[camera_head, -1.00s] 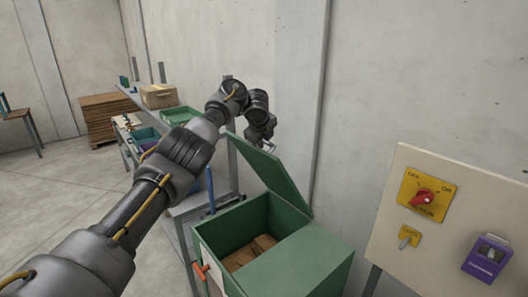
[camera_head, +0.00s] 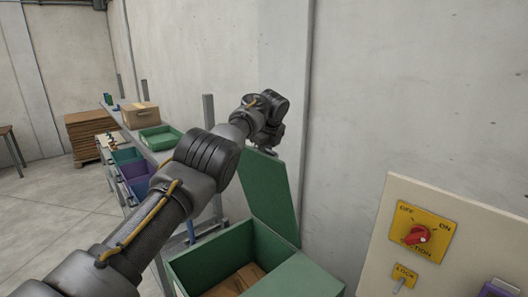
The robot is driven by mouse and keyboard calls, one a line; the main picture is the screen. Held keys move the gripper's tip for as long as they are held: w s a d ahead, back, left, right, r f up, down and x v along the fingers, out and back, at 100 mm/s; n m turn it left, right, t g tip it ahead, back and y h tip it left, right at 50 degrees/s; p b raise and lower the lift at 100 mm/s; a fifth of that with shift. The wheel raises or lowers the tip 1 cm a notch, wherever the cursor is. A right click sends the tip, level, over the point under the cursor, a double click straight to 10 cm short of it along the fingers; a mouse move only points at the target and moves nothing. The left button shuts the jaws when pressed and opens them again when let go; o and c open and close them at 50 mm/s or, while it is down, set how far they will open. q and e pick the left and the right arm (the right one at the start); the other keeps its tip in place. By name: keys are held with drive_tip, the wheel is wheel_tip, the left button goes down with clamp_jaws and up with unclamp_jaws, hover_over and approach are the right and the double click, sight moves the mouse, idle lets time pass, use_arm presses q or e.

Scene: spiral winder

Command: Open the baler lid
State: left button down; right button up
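The green baler (camera_head: 300,281) stands at the bottom centre of the head view, its top opening uncovered. Brown cardboard (camera_head: 240,279) lies inside. Its green lid (camera_head: 268,195) stands raised, nearly upright, at the back of the opening. My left arm comes in from the lower left, and its wrist end (camera_head: 268,132) is at the lid's top edge. My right gripper does not show.
A cream panel with a red rotary switch (camera_head: 417,235) and a lock lever (camera_head: 400,283) is at the right. A shelf with a green tray (camera_head: 158,138), a cardboard box (camera_head: 140,115) and a purple bin (camera_head: 136,179) stands behind my arm. The grey wall is close behind the lid.

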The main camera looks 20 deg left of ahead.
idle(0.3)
use_arm(q)
drive_tip(key=c, duration=1.4)
unclamp_jaws()
drive_tip(key=shift+w, duration=0.1)
drive_tip(key=shift+r, duration=0.15)
drive_tip(key=shift+b+v, duration=1.15)
drive_tip(key=shift+v, duration=0.05)
drive_tip(key=v, duration=0.8)
drive_tip(key=shift+b, duration=0.45)
drive_tip(key=shift+d, duration=0.1)
